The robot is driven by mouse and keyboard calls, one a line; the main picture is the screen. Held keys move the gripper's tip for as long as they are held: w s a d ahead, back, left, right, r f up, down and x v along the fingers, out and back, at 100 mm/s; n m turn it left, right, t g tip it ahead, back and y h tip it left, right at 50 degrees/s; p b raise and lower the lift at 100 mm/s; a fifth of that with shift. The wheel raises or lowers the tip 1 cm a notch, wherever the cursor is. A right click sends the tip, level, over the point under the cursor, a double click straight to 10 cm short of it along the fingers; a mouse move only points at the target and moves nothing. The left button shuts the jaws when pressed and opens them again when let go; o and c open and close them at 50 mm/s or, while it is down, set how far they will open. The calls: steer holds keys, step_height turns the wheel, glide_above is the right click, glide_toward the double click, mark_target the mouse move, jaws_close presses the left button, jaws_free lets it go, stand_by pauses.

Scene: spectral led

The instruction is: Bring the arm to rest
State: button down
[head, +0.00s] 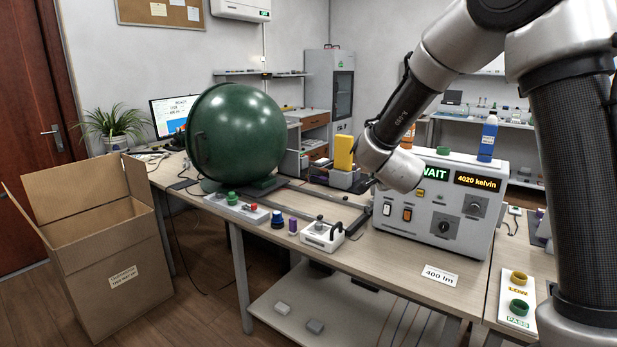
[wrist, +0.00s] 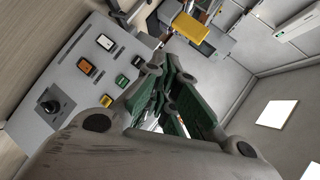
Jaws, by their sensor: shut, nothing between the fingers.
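My arm comes in from the upper right in the head view, and its silver wrist hangs in front of the white control box (head: 440,208). My gripper (wrist: 160,72) shows in the wrist view with its green-padded fingers drawn together and nothing held. In the head view the wrist mostly hides the fingers. The box also fills the left of the wrist view (wrist: 75,75); its displays read "WAIT", partly covered by my wrist, and "4020 kelvin". A yellow block (head: 344,152) stands just left of my wrist, and the wrist view shows it near the top (wrist: 202,32).
Small LED parts (head: 278,219) and a white fixture (head: 322,236) sit at the front edge. A blue bottle (head: 488,137) stands on the box. An open carton (head: 100,235) is on the floor at left.

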steer(key=s+d+r+n+g+y, duration=0.2)
steer(key=s+r+n, duration=0.25)
steer(key=s, duration=0.45)
steer(key=s+d+r+n+g+y, duration=0.25)
steer(key=s+n, duration=0.25)
steer(key=s, duration=0.3)
steer(key=s+d+n+g+h, duration=0.1)
steer(key=s+d, duration=0.4)
steer(key=s, duration=0.7)
steer(key=s+d+n+g+h, duration=0.2)
steer(key=s+d+n, duration=0.3)
steer(key=s, duration=0.7)
steer(key=shift+f+g, duration=0.35)
steer(key=shift+g, duration=0.4)
